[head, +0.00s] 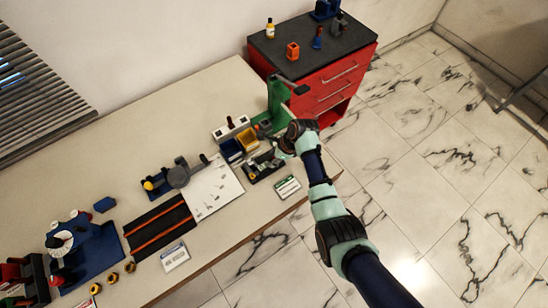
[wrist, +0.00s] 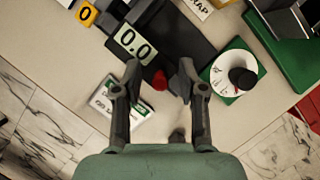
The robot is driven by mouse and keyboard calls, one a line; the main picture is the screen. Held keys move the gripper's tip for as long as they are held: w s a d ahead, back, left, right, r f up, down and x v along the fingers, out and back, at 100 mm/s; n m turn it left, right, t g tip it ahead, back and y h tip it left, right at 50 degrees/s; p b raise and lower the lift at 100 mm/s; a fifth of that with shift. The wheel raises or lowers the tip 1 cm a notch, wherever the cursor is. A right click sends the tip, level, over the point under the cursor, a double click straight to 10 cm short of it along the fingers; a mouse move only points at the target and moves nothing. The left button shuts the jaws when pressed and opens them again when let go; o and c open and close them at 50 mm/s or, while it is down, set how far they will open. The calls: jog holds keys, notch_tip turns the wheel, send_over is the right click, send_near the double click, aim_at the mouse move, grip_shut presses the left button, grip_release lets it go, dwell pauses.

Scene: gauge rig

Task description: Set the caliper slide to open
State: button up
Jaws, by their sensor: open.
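A dark device, which looks like the caliper, runs diagonally in the wrist view with a pale display (wrist: 133,42) reading 0.0. A red knob (wrist: 160,80) shows near its lower end; I cannot tell for sure that it belongs to the slide. My gripper (wrist: 160,76) is open, with a fingertip on each side of the red knob in this view. I see no clear contact, and the height gap cannot be judged. In the head view my gripper (head: 281,151) is over the right end of the bench, partly hiding the device.
A white dial (wrist: 234,73) with a black knob sits close to the right finger. A green-based fixture (wrist: 290,45) is further right. The bench (head: 130,135) ends at a front edge; a red cabinet (head: 318,92) stands behind.

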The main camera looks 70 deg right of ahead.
grip_shut()
jog(key=shift+d, duration=0.1)
jog(key=shift+s+d, duration=0.85)
jog(key=shift+d, duration=0.3)
jog(key=shift+a, duration=0.1)
jog(key=shift+c, duration=2.2)
grip_release()
jog(key=o, duration=0.4)
jog(key=shift+d, duration=0.2)
jog(key=shift+o, duration=0.2)
jog(key=shift+a, duration=0.1)
